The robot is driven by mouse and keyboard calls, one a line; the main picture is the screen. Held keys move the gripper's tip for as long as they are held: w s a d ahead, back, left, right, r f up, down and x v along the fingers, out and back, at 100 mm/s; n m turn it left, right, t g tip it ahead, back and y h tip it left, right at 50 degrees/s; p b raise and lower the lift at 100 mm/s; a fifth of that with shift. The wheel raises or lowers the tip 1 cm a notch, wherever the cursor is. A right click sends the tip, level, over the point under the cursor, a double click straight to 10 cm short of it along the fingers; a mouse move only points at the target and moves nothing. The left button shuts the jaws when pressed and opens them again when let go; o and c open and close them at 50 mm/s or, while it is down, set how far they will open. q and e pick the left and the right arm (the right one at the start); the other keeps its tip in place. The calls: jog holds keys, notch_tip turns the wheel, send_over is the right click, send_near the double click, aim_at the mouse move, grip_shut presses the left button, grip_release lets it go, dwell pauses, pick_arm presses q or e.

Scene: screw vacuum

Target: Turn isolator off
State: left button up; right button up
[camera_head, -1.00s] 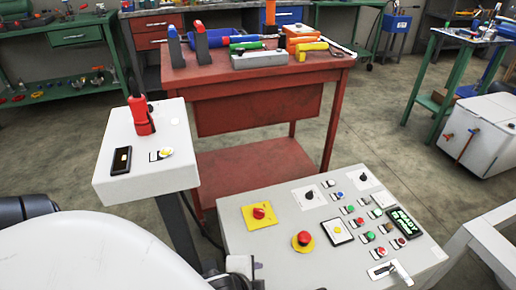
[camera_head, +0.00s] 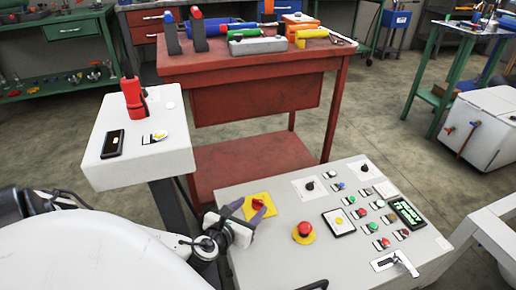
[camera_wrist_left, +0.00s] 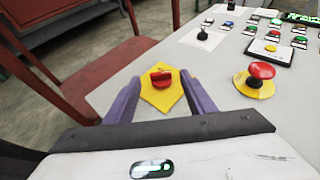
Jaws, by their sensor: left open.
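The isolator is a red rotary knob (camera_head: 258,204) on a yellow square plate (camera_head: 266,198) at the left of the grey control panel (camera_head: 288,259). My left gripper (camera_head: 246,209) is open at the isolator, and its purple fingers partly cover the plate in the head view. In the left wrist view the red knob (camera_wrist_left: 161,78) lies ahead of and between the open fingers (camera_wrist_left: 163,98). Its grip bar looks roughly crosswise there. I cannot tell whether the fingers touch the plate. My right gripper does not show.
A red mushroom button (camera_head: 304,229) on a yellow disc sits to the right of the isolator. Several coloured buttons, black knobs and a small display (camera_head: 406,212) fill the panel's right side. A white pedestal box (camera_head: 135,165) stands at left, a red workbench (camera_head: 255,64) behind.

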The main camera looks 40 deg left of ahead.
aim_at(258, 201)
pick_arm(q)
jog(key=b+x, duration=0.1)
jog(key=x, duration=0.5)
jog(key=shift+d+b, duration=0.1)
jog(key=shift+b, duration=0.25)
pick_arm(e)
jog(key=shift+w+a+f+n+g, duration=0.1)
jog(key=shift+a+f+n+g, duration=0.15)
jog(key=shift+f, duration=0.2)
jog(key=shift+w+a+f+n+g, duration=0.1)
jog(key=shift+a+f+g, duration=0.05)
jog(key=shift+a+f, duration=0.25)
